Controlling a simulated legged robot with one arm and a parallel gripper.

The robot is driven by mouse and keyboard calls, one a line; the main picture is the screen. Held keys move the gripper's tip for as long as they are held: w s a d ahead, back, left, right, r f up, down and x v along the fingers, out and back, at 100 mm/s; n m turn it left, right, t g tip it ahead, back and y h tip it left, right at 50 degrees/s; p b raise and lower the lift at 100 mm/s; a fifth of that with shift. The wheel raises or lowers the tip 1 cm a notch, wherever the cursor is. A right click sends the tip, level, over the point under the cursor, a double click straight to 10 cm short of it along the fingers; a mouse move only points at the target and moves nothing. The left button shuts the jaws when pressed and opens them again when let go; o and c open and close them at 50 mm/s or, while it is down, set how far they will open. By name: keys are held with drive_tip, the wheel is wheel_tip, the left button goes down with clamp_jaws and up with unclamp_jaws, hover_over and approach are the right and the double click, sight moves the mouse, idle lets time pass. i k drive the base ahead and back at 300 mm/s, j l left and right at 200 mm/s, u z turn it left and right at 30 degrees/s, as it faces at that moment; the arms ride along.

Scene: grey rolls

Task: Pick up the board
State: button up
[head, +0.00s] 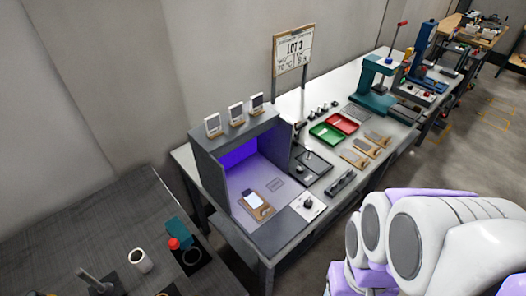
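A small brown board (264,212) with a pale rectangular piece (252,199) on it lies flat inside a grey, open-fronted booth (209,176) lit purple. Several similar brown boards (355,158) lie in a row on the table to the right of the booth. I cannot tell which of these the task means. A white and lavender part of my arm fills the lower right corner. My gripper is not in view, and nothing is seen touching the boards.
The booth stands on a long grey table (345,97). Small stands with cards (236,114) sit on its top. Green (326,133) and red (342,122) trays and a teal press (372,88) are further back. A dark table with a white mug (140,260) is at lower left.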

sight(255, 203)
drive_tip(key=j+z, duration=0.3)
drive_tip(key=z, duration=0.15)
drive_tip(key=j+z, duration=0.25)
drive_tip(key=z, duration=0.2)
drive_tip(key=k+j+z, duration=0.1)
drive_tip(key=j+z, duration=0.15)
drive_tip(key=z, duration=0.2)
